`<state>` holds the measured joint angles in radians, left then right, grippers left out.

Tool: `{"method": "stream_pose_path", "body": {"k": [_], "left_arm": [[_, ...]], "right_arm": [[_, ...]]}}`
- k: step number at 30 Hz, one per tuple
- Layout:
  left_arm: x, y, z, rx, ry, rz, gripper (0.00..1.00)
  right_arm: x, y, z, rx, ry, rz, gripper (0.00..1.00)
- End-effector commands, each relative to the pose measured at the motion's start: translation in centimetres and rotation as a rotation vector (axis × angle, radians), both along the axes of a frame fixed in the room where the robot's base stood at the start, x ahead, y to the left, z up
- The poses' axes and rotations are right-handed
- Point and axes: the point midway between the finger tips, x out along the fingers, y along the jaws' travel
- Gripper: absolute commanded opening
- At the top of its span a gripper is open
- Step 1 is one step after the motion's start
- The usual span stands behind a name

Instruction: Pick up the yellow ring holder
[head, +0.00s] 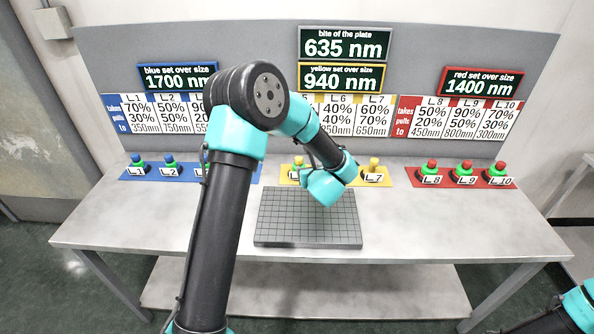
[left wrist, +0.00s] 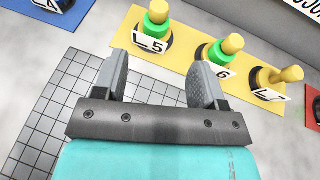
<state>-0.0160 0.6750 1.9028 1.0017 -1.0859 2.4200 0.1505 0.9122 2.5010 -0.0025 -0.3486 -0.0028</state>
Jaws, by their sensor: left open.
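Yellow-topped holders stand on a yellow mat (left wrist: 183,40) in the left wrist view. The L5 holder (left wrist: 157,14) and the L6 holder (left wrist: 229,46) each have a green part under the yellow top. The L7 holder (left wrist: 278,76) shows a yellow stem and top on a black base, with no green visible. L7 also shows in the head view (head: 374,165); my left arm hides L6 there. My left gripper (left wrist: 158,70) is open and empty, its fingers apart over the table, short of the mat. My right arm shows only at the lower right corner; its gripper is out of view.
A dark gridded plate (head: 283,218) lies on the grey table (head: 440,235) below my left wrist. A blue mat (head: 240,172) with blue-topped holders is at left, a red mat (head: 398,178) with red-topped ones at right. Signboards stand behind. The front right tabletop is clear.

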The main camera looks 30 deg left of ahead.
Motion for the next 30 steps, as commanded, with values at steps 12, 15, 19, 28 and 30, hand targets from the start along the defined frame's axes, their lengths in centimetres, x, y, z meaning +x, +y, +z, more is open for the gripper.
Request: {"method": "stream_pose_path", "body": {"k": [12, 15, 19, 28, 30], "left_arm": [[4.2, 4.1, -2.5, 0.001, 0.001, 0.002, 0.65], [5.3, 5.2, -3.2, 0.001, 0.001, 0.001, 0.65], [6.7, 6.6, -4.0, 0.001, 0.001, 0.001, 0.65], [7.8, 7.6, -4.6, 0.001, 0.001, -0.001, 0.65], [7.8, 7.6, -4.6, 0.001, 0.001, -0.001, 0.65]], "right_arm": [[0.0, 0.0, 0.0, 0.000, 0.000, 0.000, 0.43], [0.0, 0.0, 0.0, 0.000, 0.000, 0.000, 0.43], [0.0, 0.0, 0.0, 0.000, 0.000, 0.000, 0.43], [0.0, 0.0, 0.0, 0.000, 0.000, 0.000, 0.43], [0.0, 0.0, 0.0, 0.000, 0.000, 0.000, 0.43]]}}
